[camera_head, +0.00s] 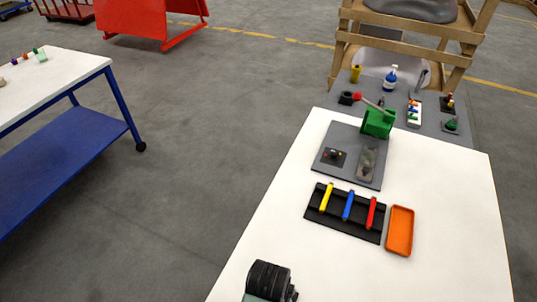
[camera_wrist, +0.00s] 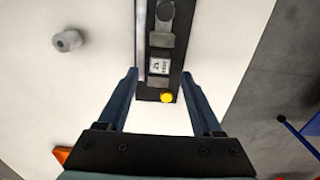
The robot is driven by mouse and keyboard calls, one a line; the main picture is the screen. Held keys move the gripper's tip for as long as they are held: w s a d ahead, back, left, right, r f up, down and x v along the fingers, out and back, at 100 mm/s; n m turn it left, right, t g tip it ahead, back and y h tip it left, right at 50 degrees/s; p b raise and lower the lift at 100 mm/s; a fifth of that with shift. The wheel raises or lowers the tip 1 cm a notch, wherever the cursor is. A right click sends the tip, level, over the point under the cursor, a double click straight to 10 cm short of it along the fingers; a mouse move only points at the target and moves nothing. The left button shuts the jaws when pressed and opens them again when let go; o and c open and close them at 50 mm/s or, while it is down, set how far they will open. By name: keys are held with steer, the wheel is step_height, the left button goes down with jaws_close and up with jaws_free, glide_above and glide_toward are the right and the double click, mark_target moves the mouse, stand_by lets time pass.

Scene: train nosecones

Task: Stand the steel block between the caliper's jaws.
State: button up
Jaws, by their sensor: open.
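In the wrist view my gripper (camera_wrist: 160,73) is open, with one dark finger on each side of the lower end of the caliper (camera_wrist: 156,93). The fingers appear empty; I cannot tell their height above the caliper. The caliper is a long dark bar on a white surface, with grey metal pieces, a small white label or display and a yellow round spot. A short grey metal piece (camera_wrist: 68,40), rounded in outline, lies apart to the left; it may be the steel block, but I cannot tell. The caliper's upper end is cut off by the frame.
In the head view the white table (camera_head: 450,250) bears a black rack (camera_head: 340,222) with yellow, blue and red bars, an orange tray (camera_head: 399,231) and a grey board (camera_head: 349,143). A green device (camera_head: 377,122) stands behind. The table's right side is clear.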

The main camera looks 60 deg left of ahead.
step_height(320, 180, up, 7)
steer(key=w+a+r+m+t+y, duration=0.25)
steer(key=w+r+t, duration=0.35)
steer(key=w+r, duration=0.65)
steer(key=w+d+r+m+t+y, duration=0.1)
steer(key=w+d+r+t, duration=0.25)
steer(key=w+r, duration=0.45)
steer(key=w+d+r+t+y, duration=0.1)
steer(key=w+d+r+t, duration=0.3)
steer(key=r, duration=0.8)
steer(key=d+r+m+t+h, duration=0.1)
steer(key=d+r+t, duration=0.2)
steer(key=r, duration=0.4)
steer(key=d+r+t, duration=0.2)
steer(key=r+t, duration=0.1)
steer(key=r, duration=0.5)
steer(key=s+d+r+t+h, duration=0.1)
steer(key=s+d+r+t, duration=0.1)
steer(key=r, duration=0.3)
steer(key=s+d+r+m+t+h, duration=0.1)
steer(key=s+d+r+t, duration=0.2)
steer(key=r, duration=0.3)
steer(key=s+d+r+m+t+h, duration=0.1)
steer(key=s+d+r+t+h, duration=0.1)
steer(key=s+r, duration=0.3)
steer(key=shift+d+r+t, duration=0.45)
steer(key=shift+d+r, duration=0.1)
steer(key=shift+d, duration=0.05)
steer(key=shift+y, duration=0.25)
